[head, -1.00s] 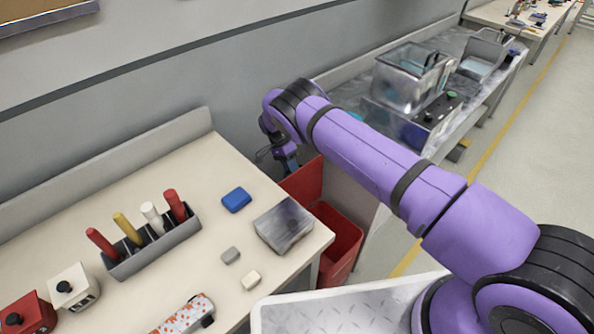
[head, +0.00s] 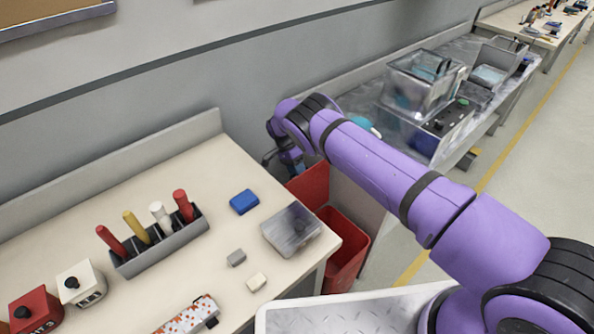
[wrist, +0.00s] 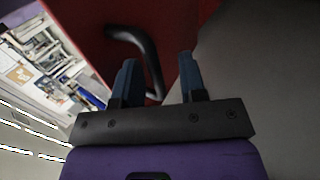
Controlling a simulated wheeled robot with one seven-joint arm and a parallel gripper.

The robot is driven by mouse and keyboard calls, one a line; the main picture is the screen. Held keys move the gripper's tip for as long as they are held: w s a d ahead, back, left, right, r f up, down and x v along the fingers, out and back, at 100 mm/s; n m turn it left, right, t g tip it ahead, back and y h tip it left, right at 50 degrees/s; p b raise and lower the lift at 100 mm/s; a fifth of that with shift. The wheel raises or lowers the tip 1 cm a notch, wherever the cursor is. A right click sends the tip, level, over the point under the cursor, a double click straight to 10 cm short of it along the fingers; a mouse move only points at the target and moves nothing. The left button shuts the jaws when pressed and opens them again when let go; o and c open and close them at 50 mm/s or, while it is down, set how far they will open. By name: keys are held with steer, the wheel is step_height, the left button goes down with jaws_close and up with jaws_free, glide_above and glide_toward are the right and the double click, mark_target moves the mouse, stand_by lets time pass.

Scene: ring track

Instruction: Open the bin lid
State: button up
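The red bin (head: 347,250) stands at the right end of the near bench, partly behind my arm. Its red lid (head: 313,187) stands raised at the back, and the inside of the bin shows. My gripper (head: 294,169) is beside the lid's top, largely hidden behind my arm's end in the head view. In the wrist view, my gripper (wrist: 158,77) has its two fingers spread apart. The lid's black curved handle (wrist: 150,55) shows in front of and between them on the red face. I cannot tell whether a finger touches it.
The near bench (head: 215,270) holds a grey rack (head: 165,243) of coloured-handled tools, a blue block (head: 244,201) and a metal plate (head: 290,230). A steel bench with a clear tank (head: 425,80) stands beyond my arm. Floor at the right (head: 535,150) is clear.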

steer(key=v, duration=1.1)
steer(key=shift+d+f, duration=0.1)
